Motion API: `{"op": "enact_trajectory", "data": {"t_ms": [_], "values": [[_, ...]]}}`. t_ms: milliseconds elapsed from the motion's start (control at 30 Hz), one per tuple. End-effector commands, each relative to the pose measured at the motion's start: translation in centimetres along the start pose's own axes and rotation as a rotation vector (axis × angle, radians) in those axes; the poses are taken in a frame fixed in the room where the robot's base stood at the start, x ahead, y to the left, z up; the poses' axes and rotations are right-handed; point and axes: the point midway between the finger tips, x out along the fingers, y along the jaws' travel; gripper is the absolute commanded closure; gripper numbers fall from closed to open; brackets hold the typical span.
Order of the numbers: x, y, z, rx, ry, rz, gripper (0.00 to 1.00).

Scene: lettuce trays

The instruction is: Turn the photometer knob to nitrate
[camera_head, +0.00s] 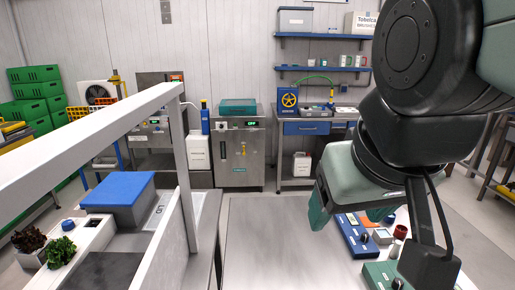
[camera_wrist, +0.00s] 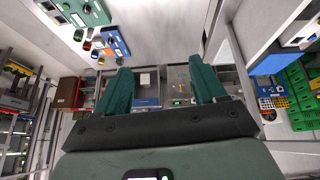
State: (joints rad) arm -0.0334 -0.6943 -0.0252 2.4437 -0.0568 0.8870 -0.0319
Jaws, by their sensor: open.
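A blue instrument box (camera_head: 355,236) with a dark knob (camera_head: 364,237) lies on the metal table at right. A green instrument box (camera_head: 378,272) with a dark knob (camera_head: 397,283) is nearer, partly hidden by my arm. I cannot tell which is the photometer; labels and knob settings are too small to read. In the wrist view the blue box (camera_wrist: 116,45) and green box (camera_wrist: 95,14) are at upper left, outside the fingers. My gripper (camera_head: 350,215) is open and empty above the table, near the blue box's far end; it also shows in the wrist view (camera_wrist: 162,74).
Small cups (camera_head: 400,232) stand right of the blue box. The metal table (camera_head: 275,245) is clear to the left. A white rail frame (camera_head: 185,170) and a blue-lidded box (camera_head: 118,190) stand further left. Cabinets and a blue-drawer bench (camera_head: 306,128) line the back wall.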

Motion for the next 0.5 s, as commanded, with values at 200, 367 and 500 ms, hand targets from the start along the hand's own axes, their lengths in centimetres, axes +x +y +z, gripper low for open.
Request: {"op": "enact_trajectory", "data": {"t_ms": [200,367,500], "values": [[2.3,5.2,-6.2,-0.134,-0.069,0.138,0.44],[6.9,8.9,-8.6,-0.272,-0.211,0.189,0.44],[12.2,13.0,-9.7,-0.393,-0.338,0.175,0.44]]}}
